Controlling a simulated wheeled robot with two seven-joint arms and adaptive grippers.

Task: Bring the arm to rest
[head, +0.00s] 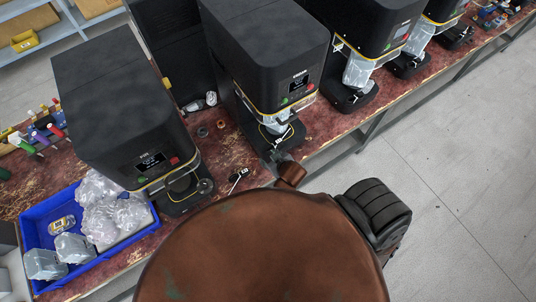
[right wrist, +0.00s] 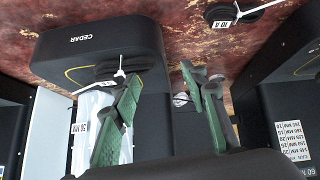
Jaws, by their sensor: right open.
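A black machine part marked CEDAR (right wrist: 95,50) lies beyond the fingers. A clear item with a tag (right wrist: 88,125) is beside and behind the left finger; I cannot tell whether they touch. My left gripper is in neither view.
The seamers stand in a row on a worn red bench (head: 215,150). A blue tray (head: 38,213) with clear bags and containers sits at the left. A tagged black piece (head: 238,176) lies near the bench's front edge. Grey floor (head: 460,170) at the right is clear.

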